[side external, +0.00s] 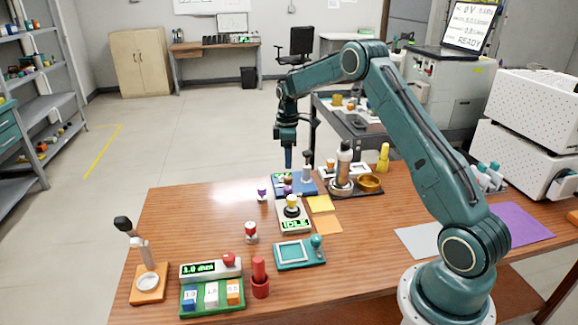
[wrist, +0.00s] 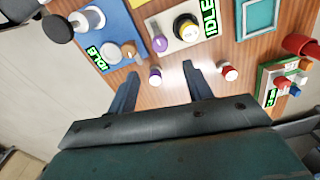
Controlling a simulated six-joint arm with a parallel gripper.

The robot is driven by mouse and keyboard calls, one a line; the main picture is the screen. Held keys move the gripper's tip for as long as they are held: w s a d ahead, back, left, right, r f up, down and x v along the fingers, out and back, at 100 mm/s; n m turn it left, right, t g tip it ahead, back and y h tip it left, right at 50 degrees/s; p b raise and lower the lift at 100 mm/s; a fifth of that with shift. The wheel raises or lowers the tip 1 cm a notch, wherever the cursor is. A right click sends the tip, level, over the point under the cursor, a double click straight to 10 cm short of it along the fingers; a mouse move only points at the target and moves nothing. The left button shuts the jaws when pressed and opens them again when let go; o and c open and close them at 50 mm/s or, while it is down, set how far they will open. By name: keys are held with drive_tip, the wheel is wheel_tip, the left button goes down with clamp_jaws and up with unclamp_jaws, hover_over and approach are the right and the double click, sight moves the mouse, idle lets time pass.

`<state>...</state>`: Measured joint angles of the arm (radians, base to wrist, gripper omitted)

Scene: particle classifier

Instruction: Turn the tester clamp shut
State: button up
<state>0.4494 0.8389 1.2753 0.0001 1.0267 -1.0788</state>
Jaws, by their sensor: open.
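The frames do not clearly tell which part is the tester clamp. A white tester (side external: 293,217) reads IDLE and bears a yellow-topped black knob (side external: 292,203); it also shows in the wrist view (wrist: 172,12), with a purple knob (wrist: 158,43) at its edge. A blue tester (side external: 308,185) stands beyond it, with a display and an orange-and-grey knob (wrist: 128,48) in the wrist view. My gripper (side external: 288,165) points down above the far part of the table, near the blue tester. Its fingers (wrist: 161,80) are apart and empty.
A small purple-topped piece (wrist: 155,75) and a red-topped one (wrist: 228,72) stand on the wooden table. The table's left part has bare room.

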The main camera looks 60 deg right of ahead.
sight(288, 188)
wheel_tip(288, 188, down, 12)
drive_tip(key=shift+r, duration=0.15)
idle(0.4)
drive_tip(key=shift+c, duration=0.2)
drive_tip(key=c, duration=0.9)
